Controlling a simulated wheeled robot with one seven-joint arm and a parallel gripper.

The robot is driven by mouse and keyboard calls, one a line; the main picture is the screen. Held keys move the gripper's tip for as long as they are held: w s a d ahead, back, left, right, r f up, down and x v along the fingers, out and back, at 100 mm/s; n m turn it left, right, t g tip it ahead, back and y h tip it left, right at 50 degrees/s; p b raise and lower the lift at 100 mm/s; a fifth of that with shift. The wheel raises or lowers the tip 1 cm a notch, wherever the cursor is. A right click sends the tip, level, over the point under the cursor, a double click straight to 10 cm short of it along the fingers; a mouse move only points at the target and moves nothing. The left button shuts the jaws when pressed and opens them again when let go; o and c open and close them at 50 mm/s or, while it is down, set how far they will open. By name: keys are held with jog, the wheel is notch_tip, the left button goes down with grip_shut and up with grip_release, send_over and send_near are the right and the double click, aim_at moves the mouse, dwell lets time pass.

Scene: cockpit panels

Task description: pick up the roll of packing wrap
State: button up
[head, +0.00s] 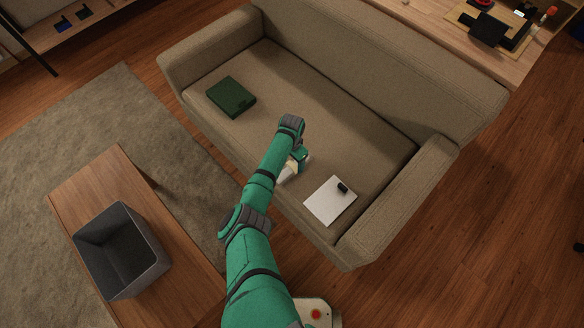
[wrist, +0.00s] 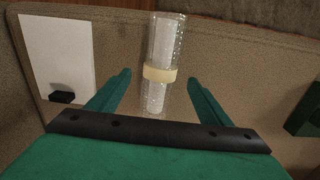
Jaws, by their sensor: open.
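The roll of packing wrap (wrist: 155,100) is a clear, bubbly cylinder with a white core and a cream band around its middle. It lies on the sofa seat, and its near end reaches between my fingers in the wrist view. In the head view, only a pale part of the roll (head: 286,173) shows beside my arm; the rest is hidden. My gripper (wrist: 159,77) is open, with one green finger on each side of the roll and a visible gap on both sides. In the head view, my gripper (head: 299,158) is over the front part of the seat, partly hidden by my wrist.
A white sheet (head: 328,203) with a small black object (head: 342,187) lies right of my gripper on the sofa (head: 340,122). A green box (head: 231,97) lies farther left on the seat. A grey bin (head: 145,268) stands on the wooden table (head: 115,170).

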aim_at(290, 167)
jog(key=f, duration=0.3)
jog(key=shift+s+a+f, duration=0.2)
jog(key=shift+s+a, duration=0.2)
jog(key=shift+f, duration=0.8)
jog(key=c, duration=1.1)
